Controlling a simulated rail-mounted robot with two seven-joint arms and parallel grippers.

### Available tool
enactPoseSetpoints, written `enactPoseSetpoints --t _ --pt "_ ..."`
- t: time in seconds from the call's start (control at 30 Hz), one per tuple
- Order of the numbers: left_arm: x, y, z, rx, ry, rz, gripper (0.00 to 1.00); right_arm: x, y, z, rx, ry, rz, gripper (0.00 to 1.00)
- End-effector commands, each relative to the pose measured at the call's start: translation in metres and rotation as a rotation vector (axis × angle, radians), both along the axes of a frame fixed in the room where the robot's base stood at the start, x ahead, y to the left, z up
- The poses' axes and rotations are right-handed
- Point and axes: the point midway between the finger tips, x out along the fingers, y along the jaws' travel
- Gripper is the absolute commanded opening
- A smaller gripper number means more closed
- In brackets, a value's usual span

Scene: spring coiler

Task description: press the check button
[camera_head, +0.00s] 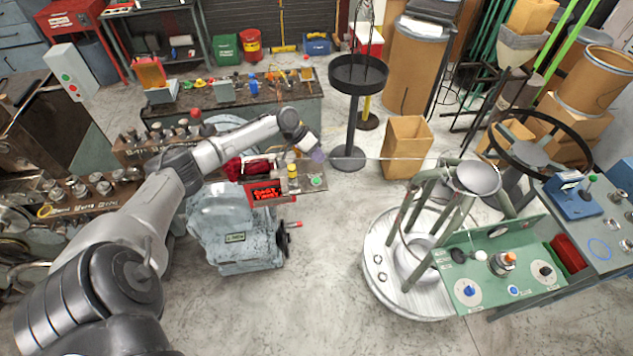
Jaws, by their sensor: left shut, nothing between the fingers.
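My left arm comes in from the left, and its gripper (317,156) is shut and empty above the bench end, beside the yellow-capped bottle. A small green button (316,182) sits on a grey plate at that bench end, just below the gripper and apart from it. Other buttons show too: a green one and a red one on a white control box (71,72) at the upper left, and a blue one (513,290) on the green panel (480,262) at the lower right. No label is readable, so I cannot tell which is the check button. My right gripper is not in view.
A red bin (264,192) and a yellow-capped bottle (292,172) are close by. A black round stand (358,75) is behind. A round machine base (380,275) stands right; floor between is clear.

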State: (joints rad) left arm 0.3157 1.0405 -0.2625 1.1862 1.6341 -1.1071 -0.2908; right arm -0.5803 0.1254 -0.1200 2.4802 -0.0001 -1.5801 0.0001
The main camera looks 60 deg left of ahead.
Motion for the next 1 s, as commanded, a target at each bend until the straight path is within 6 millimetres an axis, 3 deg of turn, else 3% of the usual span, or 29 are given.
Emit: enactPoseSetpoints --t 0.53,1.0 --pt "0.0 0.0 -0.066 0.0 -0.001 0.001 0.0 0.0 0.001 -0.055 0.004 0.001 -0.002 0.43" --pt "0.0 0.0 -0.075 0.0 -0.001 0.0 0.0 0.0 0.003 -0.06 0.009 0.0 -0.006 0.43"
